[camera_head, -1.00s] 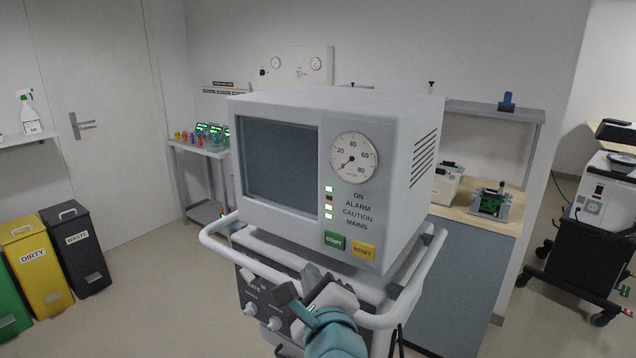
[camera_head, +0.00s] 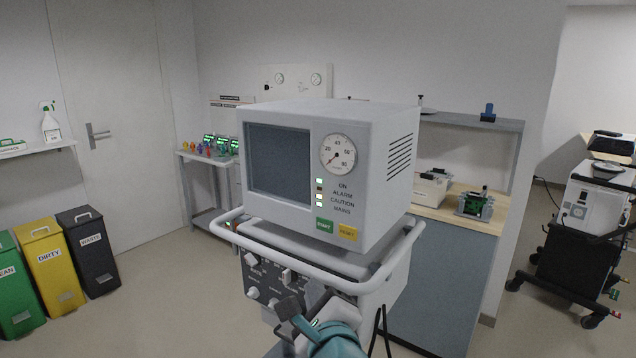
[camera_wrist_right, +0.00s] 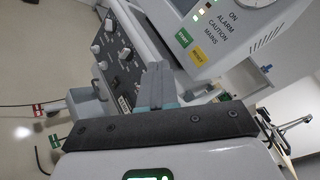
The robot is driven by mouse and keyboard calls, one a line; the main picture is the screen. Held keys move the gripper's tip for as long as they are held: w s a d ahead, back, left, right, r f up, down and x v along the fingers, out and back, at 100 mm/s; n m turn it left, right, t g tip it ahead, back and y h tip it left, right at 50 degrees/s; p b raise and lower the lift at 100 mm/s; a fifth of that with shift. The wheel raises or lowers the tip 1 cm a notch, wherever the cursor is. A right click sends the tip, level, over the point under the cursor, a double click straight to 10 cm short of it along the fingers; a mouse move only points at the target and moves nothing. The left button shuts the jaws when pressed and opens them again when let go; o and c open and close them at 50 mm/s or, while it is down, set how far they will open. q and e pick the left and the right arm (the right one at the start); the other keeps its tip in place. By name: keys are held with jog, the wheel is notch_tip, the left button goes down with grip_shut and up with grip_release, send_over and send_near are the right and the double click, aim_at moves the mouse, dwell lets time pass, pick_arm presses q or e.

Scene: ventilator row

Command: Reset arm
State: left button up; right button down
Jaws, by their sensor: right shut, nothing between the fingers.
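My right gripper (camera_head: 290,308) shows at the bottom centre of the head view, fingers shut and empty, in front of the ventilator's lower panel. In the right wrist view the shut fingers (camera_wrist_right: 156,86) point toward the machine. The ventilator (camera_head: 395,130) is a grey box with a dark screen, a round gauge, a green START button (camera_head: 324,226) and a yellow RESET button (camera_head: 347,232). Below it is a dark panel (camera_head: 268,275) with several knobs; my right gripper hides part of it. I cannot tell whether the fingertips touch anything. My left gripper is out of view.
A white rail (camera_head: 330,281) wraps around the ventilator. Green, yellow and black bins (camera_head: 42,260) stand at left. A bench (camera_head: 440,280) with small devices is behind right, and a black cart (camera_head: 568,262) stands farther right. Floor at front left is clear.

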jog(key=s+d+f+n+g, duration=0.1)
jog(key=d+f+n+g, duration=0.25)
jog(key=f, duration=0.65)
jog(key=s+d+f+n+g, duration=0.15)
jog(key=f+n, duration=0.25)
jog(key=f, duration=0.6)
jog(key=s+d+f+n+g, duration=0.1)
jog(key=d+f+n+g, duration=0.25)
jog(key=f, duration=0.65)
jog(key=s+d+f+n+g, duration=0.2)
jog(key=s+f+n+g, duration=0.2)
jog(key=s+f, duration=0.4)
jog(key=s+d+f+n+g, duration=0.1)
jog(key=s+f+n+g, duration=0.3)
jog(key=s+f, duration=0.5)
jog(key=s+n, duration=0.2)
jog(key=s, duration=0.4)
jog(key=shift+s+d+n+y, duration=0.2)
jog(key=shift+d+n+y, duration=0.1)
jog(key=shift+d+y, duration=0.1)
